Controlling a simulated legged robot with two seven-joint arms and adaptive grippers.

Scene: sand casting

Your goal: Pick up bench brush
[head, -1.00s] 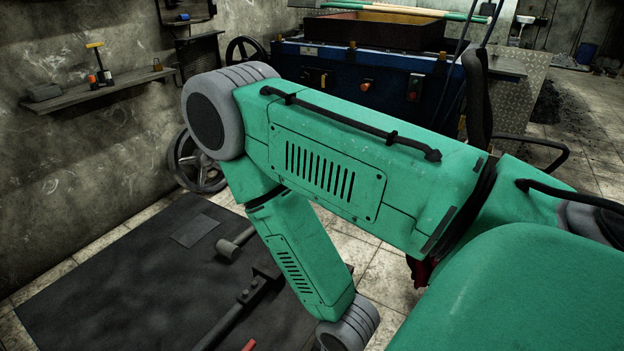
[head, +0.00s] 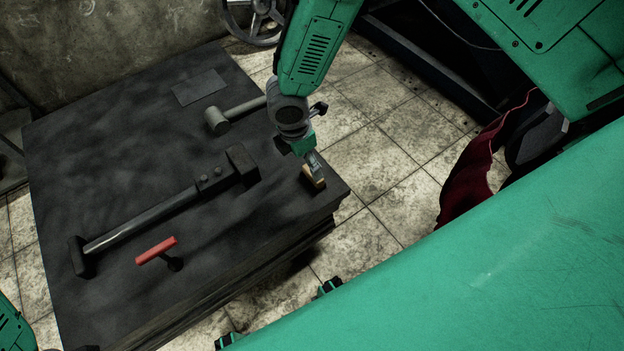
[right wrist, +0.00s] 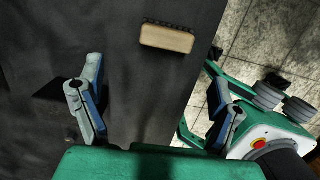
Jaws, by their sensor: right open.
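The bench brush (head: 313,178) has a pale wooden block and lies at the right edge of the dark bench. In the right wrist view the brush (right wrist: 167,38) shows its wooden block with dark bristles along the far side. My right gripper (head: 311,160) hangs over the brush in the head view and partly covers it. In the right wrist view my right gripper (right wrist: 155,95) is open and empty, its fingers apart, with the brush ahead of them near the top of the picture. My left gripper is not in view.
On the dark bench (head: 110,150) lie a mallet (head: 218,120), a long-handled rammer (head: 150,215), a red-handled tool (head: 156,250) and a flat dark plate (head: 200,87). A handwheel (head: 255,20) stands behind. Tiled floor (head: 390,150) is open right of the bench.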

